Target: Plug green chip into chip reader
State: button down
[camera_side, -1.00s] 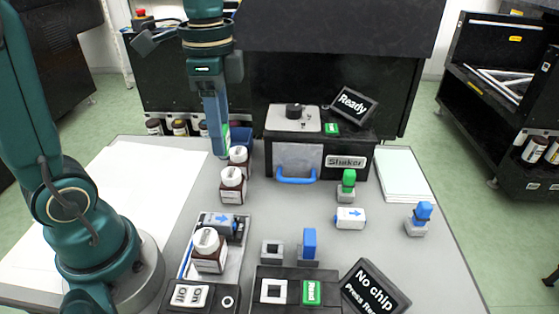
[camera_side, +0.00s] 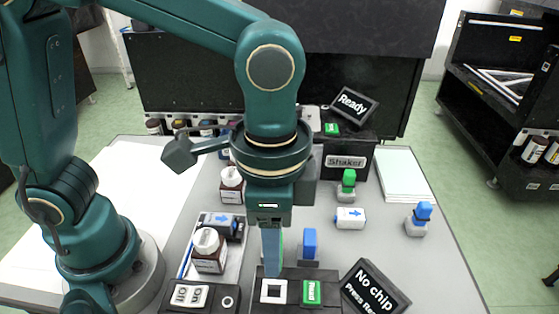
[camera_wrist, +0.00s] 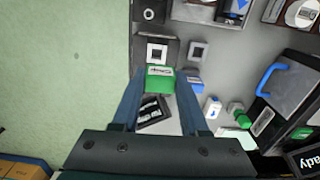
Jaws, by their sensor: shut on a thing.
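In the wrist view the green chip (camera_wrist: 160,85) shows between the two blue fingers, in line with the green Read button area. The socket (camera_wrist: 156,53) looks empty there, just beyond the fingertips. The reader's screen (camera_side: 375,289) says "No chip". How high the chip is above the reader is hard to tell.
A blue chip (camera_side: 310,244) stands in a holder right behind the reader. A brown bottle (camera_side: 209,251) sits left of my gripper. The shaker (camera_side: 345,162) is at the back.

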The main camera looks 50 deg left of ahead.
jog(key=shift+s+d+f, duration=0.2)
jog(key=shift+s+d, duration=0.05)
jog(key=shift+s, duration=0.05)
jog(key=shift+f, duration=2.5)
jog(key=shift+f, duration=0.7)
dwell(0.3)
grip_release()
dwell(0.5)
jog(key=shift+r, duration=0.15)
jog(key=shift+r, duration=3.4)
jog(key=shift+w+a, duration=0.1)
